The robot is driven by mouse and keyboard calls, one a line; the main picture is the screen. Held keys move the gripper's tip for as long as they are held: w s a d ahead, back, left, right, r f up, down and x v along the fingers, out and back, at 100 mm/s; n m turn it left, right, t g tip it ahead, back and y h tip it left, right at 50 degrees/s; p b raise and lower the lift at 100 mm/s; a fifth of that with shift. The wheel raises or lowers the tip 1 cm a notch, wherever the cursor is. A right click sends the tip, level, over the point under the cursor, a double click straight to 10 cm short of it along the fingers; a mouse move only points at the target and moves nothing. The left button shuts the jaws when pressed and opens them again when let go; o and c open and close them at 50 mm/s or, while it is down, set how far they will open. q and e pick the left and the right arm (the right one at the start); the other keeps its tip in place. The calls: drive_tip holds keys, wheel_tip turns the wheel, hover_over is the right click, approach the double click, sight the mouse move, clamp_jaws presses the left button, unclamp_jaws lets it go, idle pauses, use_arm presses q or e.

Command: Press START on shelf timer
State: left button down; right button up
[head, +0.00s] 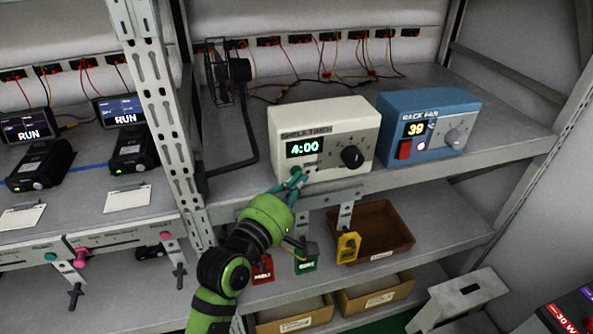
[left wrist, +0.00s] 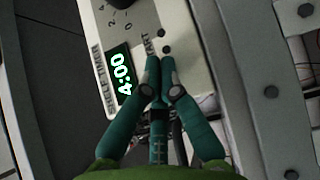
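The shelf timer (head: 322,138) is a cream box on the middle shelf, with a green 4:00 display (head: 304,148) and a black knob (head: 352,157). My left gripper (head: 297,178) is at the lower front of the timer, below the display. In the left wrist view its fingertips (left wrist: 160,64) are together with nothing between them, close to the panel beside the partly hidden START lettering (left wrist: 150,46). Two small dark round spots (left wrist: 166,49) show just beyond the tips. I cannot tell whether the tips touch the panel. My right gripper is not in view.
A blue rack fan box (head: 428,124) reading 39 stands right of the timer. A rack post (head: 165,110) is on the left. Tags, including a yellow one (head: 348,246), hang below the shelf edge near my left arm. Brown bins sit lower.

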use_arm(q)
drive_tip(key=shift+w+a, duration=0.1)
drive_tip(key=shift+w, duration=0.15)
idle(0.4)
drive_tip(key=shift+s+d+p, duration=0.25)
drive_tip(key=shift+s+p, duration=0.35)
drive_tip(key=shift+s, duration=0.2)
drive_tip(key=shift+s+d+p, duration=0.25)
drive_tip(key=shift+s+p, duration=0.15)
drive_tip(key=shift+s, duration=0.4)
drive_tip(key=shift+s+d+p, duration=0.3)
drive_tip(key=shift+s+p, duration=0.05)
drive_tip(key=shift+s, duration=0.4)
drive_tip(key=shift+s+d+p, duration=0.25)
drive_tip(key=shift+s+p, duration=0.15)
drive_tip(key=shift+s, duration=0.4)
